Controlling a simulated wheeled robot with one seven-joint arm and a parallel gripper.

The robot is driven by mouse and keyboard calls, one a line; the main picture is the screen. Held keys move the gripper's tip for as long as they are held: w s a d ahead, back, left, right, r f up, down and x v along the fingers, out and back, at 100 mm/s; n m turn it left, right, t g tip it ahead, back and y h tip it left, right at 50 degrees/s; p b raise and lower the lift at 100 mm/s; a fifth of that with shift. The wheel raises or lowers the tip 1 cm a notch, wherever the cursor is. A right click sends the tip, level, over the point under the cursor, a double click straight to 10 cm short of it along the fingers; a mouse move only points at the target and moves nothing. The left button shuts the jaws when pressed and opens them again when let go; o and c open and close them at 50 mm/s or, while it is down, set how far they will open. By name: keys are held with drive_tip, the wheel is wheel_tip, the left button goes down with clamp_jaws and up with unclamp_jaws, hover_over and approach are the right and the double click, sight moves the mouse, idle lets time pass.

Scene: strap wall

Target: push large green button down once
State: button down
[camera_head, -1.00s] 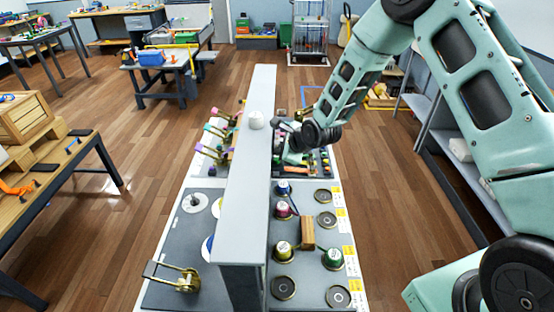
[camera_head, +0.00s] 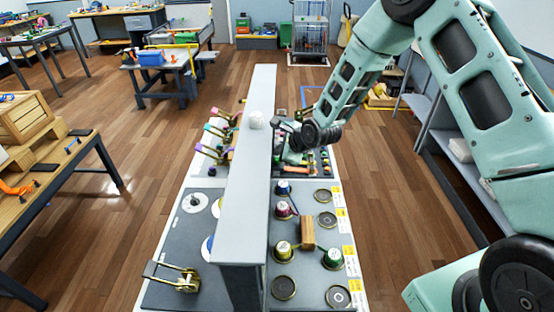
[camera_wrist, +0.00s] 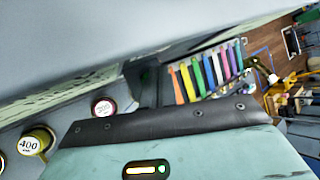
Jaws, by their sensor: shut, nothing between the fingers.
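I cannot pick out a large green button for certain in either view. In the head view my gripper (camera_head: 284,150) is at the end of the teal arm, low beside the right face of the grey upright wall, over the far panel. It is shut and holds nothing. My wrist hides part of that panel. The wrist view shows a row of coloured strips (camera_wrist: 208,72) on a dark panel, one of them green, ahead of my gripper's teal body. The fingertips are not clear there.
The grey wall (camera_head: 245,170) runs close along my gripper's left. Nearer on the right panel stand round weights, including a green-sided one (camera_head: 333,258) and a yellow one (camera_head: 283,251), and a wooden block (camera_head: 307,232). Latches (camera_head: 222,130) line the wall's left side. Floor is free on the right.

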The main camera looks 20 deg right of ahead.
drive_tip(key=shift+f, duration=0.4)
drive_tip(key=shift+f+b, duration=0.35)
drive_tip(key=shift+b, duration=0.25)
idle(0.3)
drive_tip(key=shift+r, duration=0.1)
drive_tip(key=shift+r+p, duration=0.5)
drive_tip(key=shift+r, duration=0.2)
wheel_tip(320, 180, up, 5)
drive_tip(key=p, duration=0.3)
idle(0.4)
idle(0.6)
